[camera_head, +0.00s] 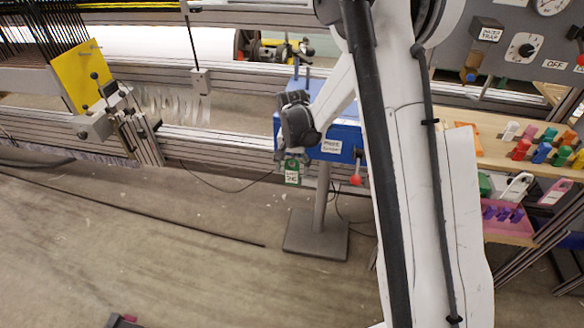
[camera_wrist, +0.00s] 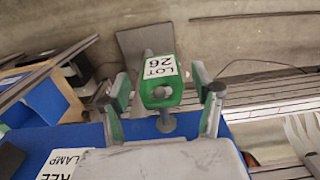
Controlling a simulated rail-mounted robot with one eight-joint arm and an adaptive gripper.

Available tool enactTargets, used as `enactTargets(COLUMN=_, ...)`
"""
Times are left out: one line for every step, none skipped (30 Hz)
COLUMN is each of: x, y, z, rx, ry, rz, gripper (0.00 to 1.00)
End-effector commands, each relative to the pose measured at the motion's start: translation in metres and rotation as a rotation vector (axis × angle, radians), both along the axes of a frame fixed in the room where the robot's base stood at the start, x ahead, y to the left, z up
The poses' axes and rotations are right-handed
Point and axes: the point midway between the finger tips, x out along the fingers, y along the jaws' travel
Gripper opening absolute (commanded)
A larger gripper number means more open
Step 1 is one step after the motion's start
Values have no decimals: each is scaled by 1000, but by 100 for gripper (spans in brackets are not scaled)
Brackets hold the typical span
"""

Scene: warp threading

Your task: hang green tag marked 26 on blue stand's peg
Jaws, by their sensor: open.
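The green tag (camera_wrist: 160,82) has a white label reading "LOT 26" and a hole near its lower end in the wrist view. It also shows in the head view (camera_head: 292,171), hanging upright at the blue stand's front. A grey round-ended peg (camera_wrist: 166,123) shows just below the hole; the tag appears to hang on it, though the contact is unclear. The blue stand (camera_head: 348,130) has a white label and a grey foot. My gripper (camera_wrist: 162,84) is open, with one finger on each side of the tag and gaps visible.
The stand's foot plate (camera_head: 315,236) rests on the concrete floor. A red knob (camera_head: 356,180) sticks out at the stand's right. A wooden rack (camera_head: 490,150) with coloured pieces stands at right, above a pink tray (camera_head: 508,228). Loom rails run along the left. Floor in front is mostly clear.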

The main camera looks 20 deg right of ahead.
Motion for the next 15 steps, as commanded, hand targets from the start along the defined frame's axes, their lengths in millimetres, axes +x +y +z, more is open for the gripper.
enactTargets(x=3, y=-4, z=1, rx=-4, ry=-5, rz=-5, gripper=62)
enactTargets(x=3, y=-4, z=3, rx=-4, ry=-5, rz=-5, gripper=62)
enactTargets(x=3, y=-4, z=6, rx=-4, ry=-5, rz=-5, gripper=62)
enactTargets(x=3, y=-3, z=9, rx=-4, ry=-5, rz=-5, gripper=62)
enactTargets(x=3, y=-3, z=13, rx=-4, ry=-5, rz=-5, gripper=62)
enactTargets(x=3, y=-3, z=19, rx=-3, ry=-5, rz=-4, gripper=62)
enactTargets(x=2, y=-3, z=24, rx=-3, ry=-5, rz=-4, gripper=62)
enactTargets(x=2, y=-3, z=29, rx=-3, ry=-5, rz=-4, gripper=62)
enactTargets(x=2, y=-3, z=38, rx=-3, ry=-5, rz=-4, gripper=62)
enactTargets(x=2, y=-3, z=44, rx=-3, ry=-6, rz=-4, gripper=62)
enactTargets(x=1, y=-2, z=50, rx=-3, ry=-6, rz=-4, gripper=62)
enactTargets(x=1, y=-2, z=58, rx=-3, ry=-6, rz=-4, gripper=62)
enactTargets(x=1, y=-2, z=64, rx=-3, ry=-6, rz=-4, gripper=62)
enactTargets(x=1, y=-2, z=71, rx=-3, ry=-6, rz=-4, gripper=62)
enactTargets(x=1, y=-2, z=78, rx=-3, ry=-6, rz=-3, gripper=62)
